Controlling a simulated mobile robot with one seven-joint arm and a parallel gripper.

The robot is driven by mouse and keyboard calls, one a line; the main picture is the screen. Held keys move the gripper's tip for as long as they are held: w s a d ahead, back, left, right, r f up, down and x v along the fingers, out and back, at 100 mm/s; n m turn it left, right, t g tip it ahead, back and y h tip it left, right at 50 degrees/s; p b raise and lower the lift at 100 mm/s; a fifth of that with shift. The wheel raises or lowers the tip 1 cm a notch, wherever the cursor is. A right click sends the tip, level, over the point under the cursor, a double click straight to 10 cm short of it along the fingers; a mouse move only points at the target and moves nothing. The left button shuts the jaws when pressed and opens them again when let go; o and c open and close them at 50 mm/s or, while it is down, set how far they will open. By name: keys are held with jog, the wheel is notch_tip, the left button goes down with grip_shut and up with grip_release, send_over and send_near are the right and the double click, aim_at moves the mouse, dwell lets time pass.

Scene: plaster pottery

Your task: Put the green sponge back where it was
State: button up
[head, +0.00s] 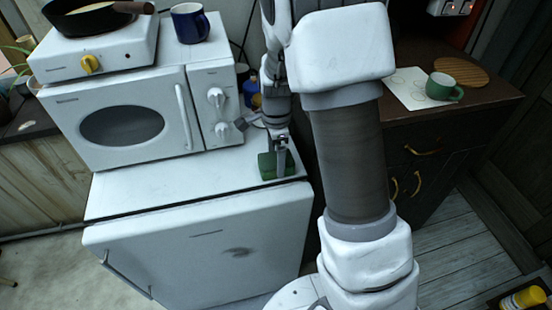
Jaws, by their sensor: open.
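A green sponge (267,166) sits on the white top of the low fridge (150,193), near its right front corner. My gripper (279,160) is open and points down at the sponge. A finger shows in front of the sponge and hides part of it. The other finger is hard to make out, and I cannot tell whether the fingers touch the sponge.
A white microwave (125,125) stands left of my gripper, with a hot plate, a pan (95,15) and a blue mug (189,23) on top. A blue bottle (251,92) stands behind. A green cup (441,86) is on the dark cabinet at right. The fridge top's front strip is clear.

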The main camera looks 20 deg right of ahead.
notch_tip(320, 180, up, 10)
jog(key=p, duration=0.2)
jog(key=s+r+n+t, duration=0.2)
jog(key=s+r+n, duration=0.5)
jog(key=s+n, duration=0.2)
jog(key=s+r+n+t, duration=0.3)
jog(key=s+r+n, duration=0.4)
jog(key=s+n, duration=0.2)
jog(key=shift+s+r+t, duration=0.15)
jog(key=shift+s+t, duration=0.15)
jog(key=shift+s, duration=0.95)
notch_tip(320, 180, up, 3)
jog(key=shift+p, duration=1.25)
